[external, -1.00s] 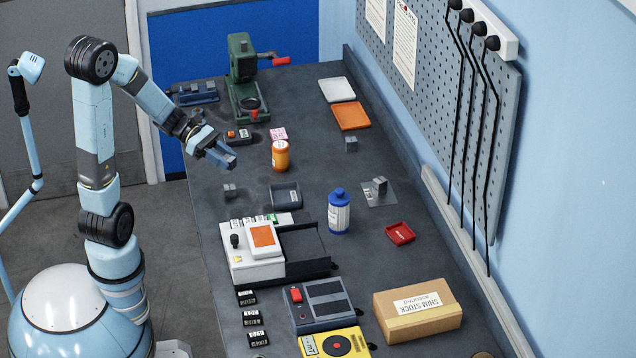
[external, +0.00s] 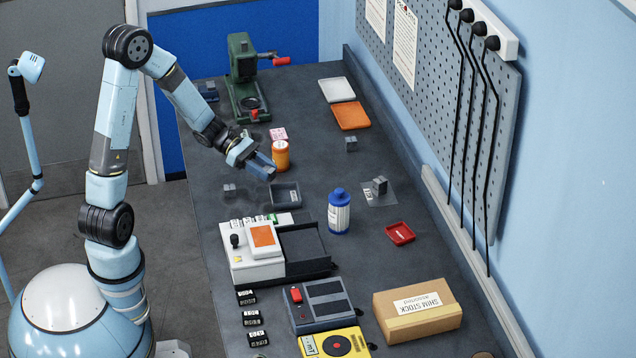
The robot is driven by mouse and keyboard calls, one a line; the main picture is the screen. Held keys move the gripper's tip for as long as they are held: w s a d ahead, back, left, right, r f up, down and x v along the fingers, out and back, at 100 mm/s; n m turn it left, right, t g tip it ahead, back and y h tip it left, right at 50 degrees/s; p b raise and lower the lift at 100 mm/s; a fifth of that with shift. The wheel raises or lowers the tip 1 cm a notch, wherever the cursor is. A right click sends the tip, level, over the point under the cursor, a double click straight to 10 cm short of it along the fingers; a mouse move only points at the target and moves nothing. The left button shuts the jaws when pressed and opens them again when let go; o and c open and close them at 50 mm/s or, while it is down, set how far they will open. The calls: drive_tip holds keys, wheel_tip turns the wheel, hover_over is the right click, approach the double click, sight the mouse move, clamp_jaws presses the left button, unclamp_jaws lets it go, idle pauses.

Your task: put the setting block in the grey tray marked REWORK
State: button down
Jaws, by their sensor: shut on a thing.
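My gripper (external: 264,170) is shut on a small grey block, which I take to be the setting block; the jaws hide most of it. It is held above the bench, beside the orange bottle and just behind and left of the grey tray (external: 287,206). The tray is empty, with a pale label too small to read. Similar small grey blocks stand on the bench: one left of the tray (external: 229,190), one toward the back right (external: 351,144), and one on a flat grey plate (external: 380,186).
The orange bottle (external: 281,157) stands close to my gripper. A blue-capped white bottle (external: 339,214) stands right of the tray, and a white device (external: 256,262) in front. A red tray (external: 400,233), orange tray (external: 351,116) and white tray (external: 337,89) lie further right. A green press (external: 243,75) is behind.

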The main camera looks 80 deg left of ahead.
sight(271, 181)
drive_tip(key=shift+w+a+f, duration=0.1)
drive_tip(key=shift+w+f, duration=0.45)
drive_tip(key=shift+f, duration=0.15)
drive_tip(key=shift+w+a+f, duration=0.1)
drive_tip(key=shift+w+f, duration=0.4)
drive_tip(key=shift+f, duration=1.5)
drive_tip(key=shift+f, duration=0.65)
drive_tip(key=c, duration=0.7)
unclamp_jaws()
